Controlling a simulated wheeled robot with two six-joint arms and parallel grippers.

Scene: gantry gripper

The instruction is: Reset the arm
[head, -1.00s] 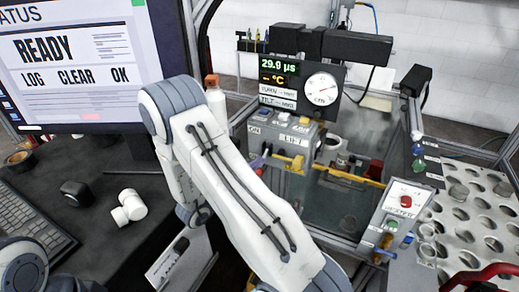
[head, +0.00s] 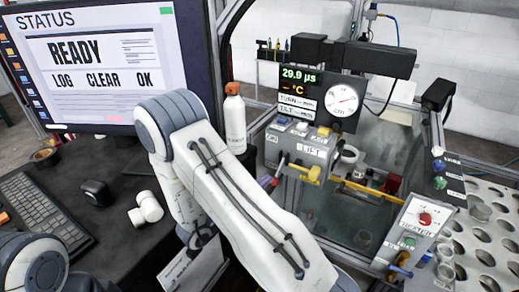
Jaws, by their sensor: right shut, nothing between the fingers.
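My right arm (head: 245,205) crosses the middle of the head view, rising from the bottom right to a grey joint and bending down again. My right gripper (head: 203,238) is below that bend, mostly hidden behind the arm, shut and empty. It is left of the gantry machine, apart from its controls. My left arm (head: 35,268) shows only as a white and grey joint at the lower left corner. Its gripper is out of view.
A monitor (head: 95,65) reads READY. An orange-capped bottle (head: 235,122) stands behind my arm. The gantry panel (head: 300,150), dial (head: 341,98) and heater box (head: 420,222) are right of it. A perforated metal tray (head: 488,230) is far right. A keyboard (head: 45,225) lies left.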

